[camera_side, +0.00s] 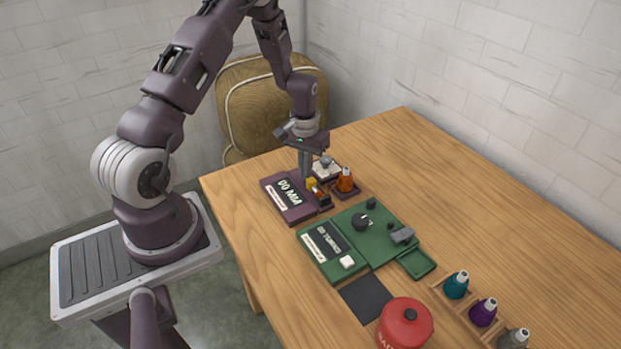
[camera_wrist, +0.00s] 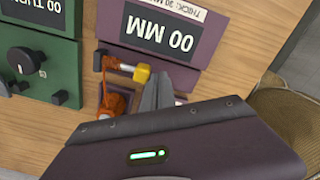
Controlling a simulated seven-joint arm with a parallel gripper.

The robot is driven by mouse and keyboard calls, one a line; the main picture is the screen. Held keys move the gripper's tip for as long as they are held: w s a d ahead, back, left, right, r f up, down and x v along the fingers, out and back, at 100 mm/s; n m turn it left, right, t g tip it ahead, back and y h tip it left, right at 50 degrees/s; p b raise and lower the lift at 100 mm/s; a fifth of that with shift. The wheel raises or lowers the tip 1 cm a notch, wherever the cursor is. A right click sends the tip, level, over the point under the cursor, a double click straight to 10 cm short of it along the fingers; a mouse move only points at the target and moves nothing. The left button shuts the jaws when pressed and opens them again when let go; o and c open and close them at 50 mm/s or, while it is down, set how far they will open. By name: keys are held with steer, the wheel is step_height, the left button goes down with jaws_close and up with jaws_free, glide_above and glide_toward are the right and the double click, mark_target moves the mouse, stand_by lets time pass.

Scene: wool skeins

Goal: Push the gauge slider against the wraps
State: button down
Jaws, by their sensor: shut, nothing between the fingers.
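The purple wrap gauge (camera_side: 280,207) stands at the far left of the table, its display reading 00 MM; it also shows upside down in the wrist view (camera_wrist: 200,47). Its yellow slider (camera_wrist: 142,74) sits on a bar, with a small gap to the orange wraps (camera_wrist: 112,63) at the bar's other end. In the side view the slider (camera_side: 312,184) is just beside my fingertips. My gripper (camera_side: 304,176) is shut and empty, pointing down at the slider's side away from the wraps. In the wrist view its fingers (camera_wrist: 158,88) are close to the slider; I cannot tell whether they touch.
An orange wool cone (camera_side: 345,180) stands close behind the gauge, near my gripper. A green winder (camera_side: 345,240) with a knob and display is beside it. A dark mat (camera_side: 365,297), a red canister (camera_side: 405,325) and a rack of cones (camera_side: 456,285) are nearer. The table's right side is clear.

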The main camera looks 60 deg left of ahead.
mark_target(312, 181)
steer(key=shift+d, duration=1.75)
steer(key=shift+a, duration=0.15)
